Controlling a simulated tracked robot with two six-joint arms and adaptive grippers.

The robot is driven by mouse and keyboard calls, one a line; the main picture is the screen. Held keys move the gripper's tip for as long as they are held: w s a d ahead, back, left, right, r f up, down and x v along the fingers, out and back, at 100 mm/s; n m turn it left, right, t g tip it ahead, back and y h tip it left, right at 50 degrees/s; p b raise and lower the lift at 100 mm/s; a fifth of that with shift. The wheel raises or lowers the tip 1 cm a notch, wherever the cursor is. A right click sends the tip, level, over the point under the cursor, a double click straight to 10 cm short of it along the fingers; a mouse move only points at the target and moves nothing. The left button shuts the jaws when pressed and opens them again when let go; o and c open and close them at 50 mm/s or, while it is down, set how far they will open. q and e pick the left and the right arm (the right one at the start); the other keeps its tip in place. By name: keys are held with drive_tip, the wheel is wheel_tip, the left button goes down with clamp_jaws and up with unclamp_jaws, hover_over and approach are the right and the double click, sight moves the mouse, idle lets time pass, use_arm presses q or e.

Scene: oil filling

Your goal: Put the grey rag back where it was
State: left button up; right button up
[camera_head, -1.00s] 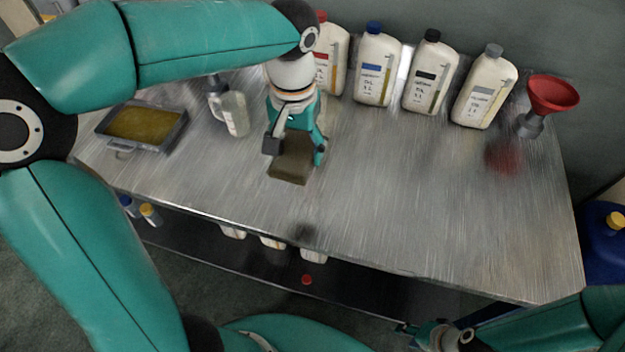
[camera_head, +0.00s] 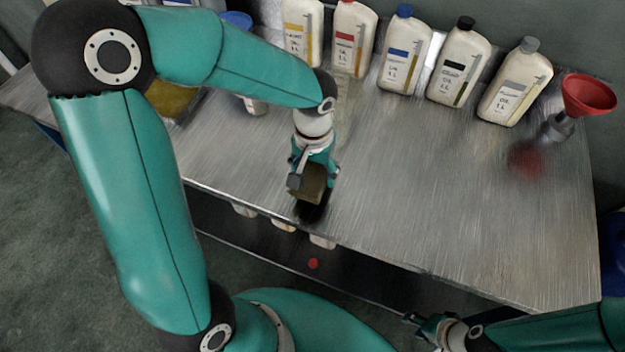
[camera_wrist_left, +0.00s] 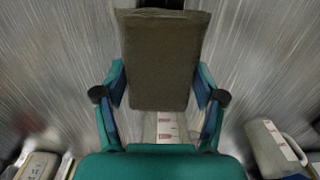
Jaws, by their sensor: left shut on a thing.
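My left gripper (camera_head: 313,178) is shut on the rag (camera_head: 312,188), a brownish-grey folded block. It holds the rag above the metal table (camera_head: 430,210), close to the front edge, with a dark shadow below it. In the left wrist view, the rag (camera_wrist_left: 163,60) sticks out from between the two fingers of the left gripper (camera_wrist_left: 160,88). My right gripper (camera_head: 428,324) is at the bottom right in the head view, in front of the table and apart from the rag; its jaw opening is too small to judge.
Several white oil bottles (camera_head: 403,55) stand in a row along the table's back. A red funnel (camera_head: 588,94) stands at the back right. My left arm partly covers a tray (camera_head: 172,98) at the left. The middle and right of the table are clear. Bottles show on the shelf below.

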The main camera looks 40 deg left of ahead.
sight(313, 183)
use_arm(q)
drive_tip(key=shift+f, duration=2.2)
drive_tip(key=shift+f+b, duration=0.15)
drive_tip(key=shift+b, duration=0.2)
drive_tip(key=o, duration=1)
wheel_tip(313, 183, up, 12)
drive_tip(key=shift+r+p, duration=0.25)
drive_tip(key=shift+p, duration=0.35)
drive_tip(key=shift+f, duration=0.1)
